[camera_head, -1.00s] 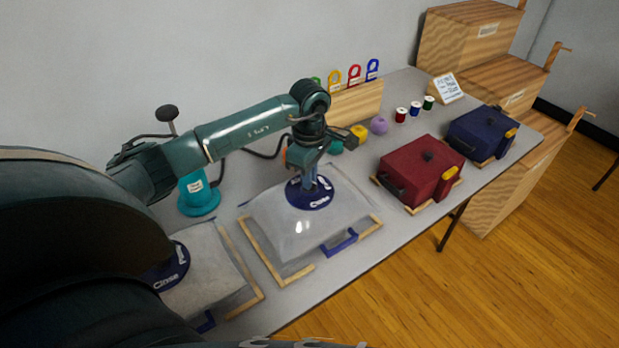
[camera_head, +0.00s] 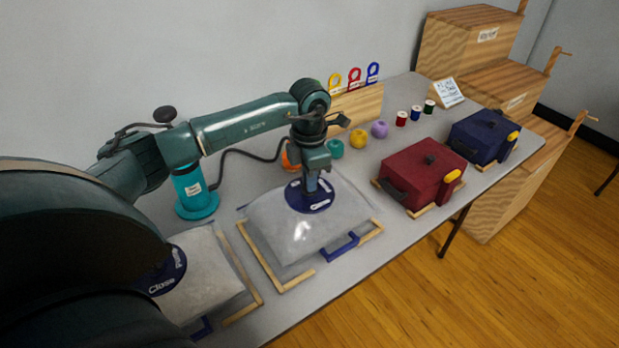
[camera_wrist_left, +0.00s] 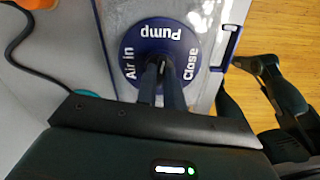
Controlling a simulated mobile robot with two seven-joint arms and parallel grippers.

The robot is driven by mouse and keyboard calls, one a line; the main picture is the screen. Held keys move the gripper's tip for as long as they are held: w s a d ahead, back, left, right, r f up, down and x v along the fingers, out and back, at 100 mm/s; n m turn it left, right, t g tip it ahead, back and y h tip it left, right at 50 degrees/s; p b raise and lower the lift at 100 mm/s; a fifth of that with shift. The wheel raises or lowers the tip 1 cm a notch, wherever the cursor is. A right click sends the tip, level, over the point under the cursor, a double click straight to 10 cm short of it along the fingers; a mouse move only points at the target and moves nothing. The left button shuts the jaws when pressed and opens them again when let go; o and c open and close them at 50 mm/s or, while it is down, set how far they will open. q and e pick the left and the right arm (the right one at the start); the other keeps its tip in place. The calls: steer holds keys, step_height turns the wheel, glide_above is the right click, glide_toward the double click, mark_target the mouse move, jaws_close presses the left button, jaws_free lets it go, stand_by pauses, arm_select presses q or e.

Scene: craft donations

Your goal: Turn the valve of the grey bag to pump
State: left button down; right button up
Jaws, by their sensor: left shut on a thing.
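The grey bag (camera_head: 300,245) lies flat in a wooden frame in the middle of the table. A round dark blue valve dial (camera_head: 296,203) sits on it. In the left wrist view the dial (camera_wrist_left: 190,85) reads "Air in" at the left, "Pump" upside down at the top and "Close" at the right. My left gripper (camera_head: 311,188) points down onto the dial and is shut on the valve's dark knob (camera_wrist_left: 160,62). The fingers partly hide the knob, and I cannot tell clearly which word it points to.
A second bag (camera_head: 215,270) with a blue dial lies at the left, partly behind my arm. A teal pump (camera_head: 195,195) with a black hose stands behind. Yarn balls (camera_head: 379,130), a red case (camera_head: 420,172) and a blue case (camera_head: 482,135) stand to the right.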

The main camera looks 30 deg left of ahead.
arm_select(q)
steer(key=shift+n, duration=1.1)
steer(key=c, duration=1.5)
jaws_free()
steer(key=shift+r, duration=0.1)
step_height(320, 180, up, 13)
steer(key=b, duration=0.1)
steer(key=shift+d, duration=0.1)
